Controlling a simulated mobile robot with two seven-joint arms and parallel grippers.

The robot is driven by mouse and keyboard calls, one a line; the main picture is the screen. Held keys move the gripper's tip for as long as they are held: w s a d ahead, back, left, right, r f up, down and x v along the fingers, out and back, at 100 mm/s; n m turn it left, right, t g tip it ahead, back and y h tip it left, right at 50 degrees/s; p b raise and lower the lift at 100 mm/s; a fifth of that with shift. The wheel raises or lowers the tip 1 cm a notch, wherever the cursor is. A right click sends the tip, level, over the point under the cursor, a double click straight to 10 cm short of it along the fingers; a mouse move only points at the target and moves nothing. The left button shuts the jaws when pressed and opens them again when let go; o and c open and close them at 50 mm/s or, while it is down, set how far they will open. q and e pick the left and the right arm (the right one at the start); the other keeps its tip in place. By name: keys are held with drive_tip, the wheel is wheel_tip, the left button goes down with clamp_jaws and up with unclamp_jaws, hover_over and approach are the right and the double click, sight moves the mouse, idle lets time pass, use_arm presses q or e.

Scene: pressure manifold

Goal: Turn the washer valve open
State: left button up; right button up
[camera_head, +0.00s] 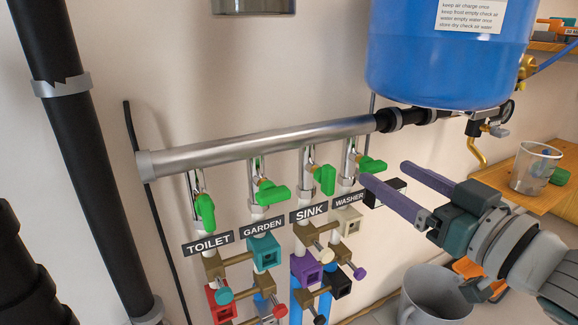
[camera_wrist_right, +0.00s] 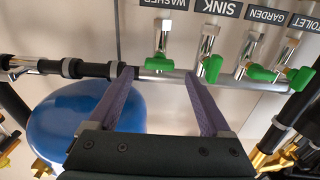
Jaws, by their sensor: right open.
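The washer valve's green handle (camera_head: 372,165) is the rightmost on the metal manifold pipe (camera_head: 260,146), above the WASHER label (camera_head: 349,200). It lies sideways, pointing right. My right gripper (camera_head: 385,174) is open, with its two purple fingers reaching in from the right close to this handle. In the right wrist view, which is upside down, the washer handle (camera_wrist_right: 158,64) shows between the fingertips (camera_wrist_right: 158,74). Whether the fingers reach around it in depth I cannot tell; they are not closed on it. My left gripper is not in view.
Green handles for sink (camera_head: 325,180), garden (camera_head: 271,194) and toilet (camera_head: 206,211) stand to the left. Coloured lower valves sit below the labels. A blue tank (camera_head: 435,60) hangs above right. A grey bucket (camera_head: 432,298) and a glass (camera_head: 535,168) on a wooden shelf are at right.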

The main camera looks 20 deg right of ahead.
sight(379, 167)
drive_tip(key=shift+w+a+b, duration=0.1)
drive_tip(key=shift+w+b, duration=0.2)
drive_tip(key=shift+w, duration=1.3)
drive_tip(key=shift+c, duration=0.3)
clamp_jaws()
